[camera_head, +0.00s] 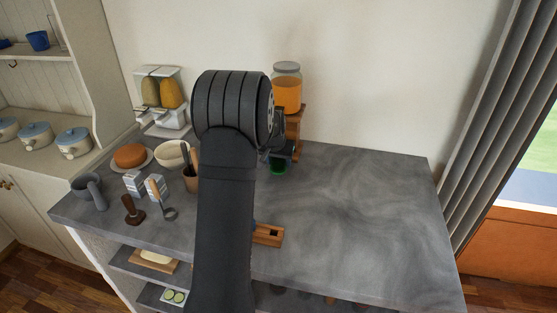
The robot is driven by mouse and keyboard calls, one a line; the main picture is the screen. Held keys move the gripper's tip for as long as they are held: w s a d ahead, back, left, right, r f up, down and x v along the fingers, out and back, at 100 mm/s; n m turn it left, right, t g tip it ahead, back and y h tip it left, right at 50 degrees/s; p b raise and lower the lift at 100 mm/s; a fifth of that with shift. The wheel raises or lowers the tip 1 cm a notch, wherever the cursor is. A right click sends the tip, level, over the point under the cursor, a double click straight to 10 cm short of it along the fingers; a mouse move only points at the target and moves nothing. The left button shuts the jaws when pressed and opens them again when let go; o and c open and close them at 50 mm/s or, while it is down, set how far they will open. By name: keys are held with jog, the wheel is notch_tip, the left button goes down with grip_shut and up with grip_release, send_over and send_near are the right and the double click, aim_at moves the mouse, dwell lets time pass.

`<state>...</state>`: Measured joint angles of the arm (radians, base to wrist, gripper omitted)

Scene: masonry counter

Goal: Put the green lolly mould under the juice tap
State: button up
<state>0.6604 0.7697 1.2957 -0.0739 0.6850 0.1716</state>
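The juice dispenser (287,92) is a clear jar of orange juice with a grey lid. It stands on a wooden stand (296,126) at the back of the counter. A green thing, which looks like the lolly mould (278,169), shows low in front of the stand, just below my gripper (281,156). My arm and gripper hide most of the tap area and part of the mould. I cannot tell whether the fingers are closed on the mould, or whether it touches the counter.
The grey counter (360,215) is clear on the right. On the left stand a twin dispenser (162,95), a cream bowl (171,154), an orange round (130,155) on a plate, cartons (134,184), a grey mug (91,190) and utensils. A wooden block (268,236) lies near the front.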

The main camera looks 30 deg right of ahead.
jog(key=shift+o, duration=0.9)
jog(key=shift+r, duration=0.25)
jog(key=s+a, duration=0.6)
jog(key=s+a+r, duration=0.1)
jog(key=s+a, duration=0.1)
jog(key=s, duration=0.1)
jog(key=shift+a, duration=0.4)
jog(key=shift+w, duration=0.1)
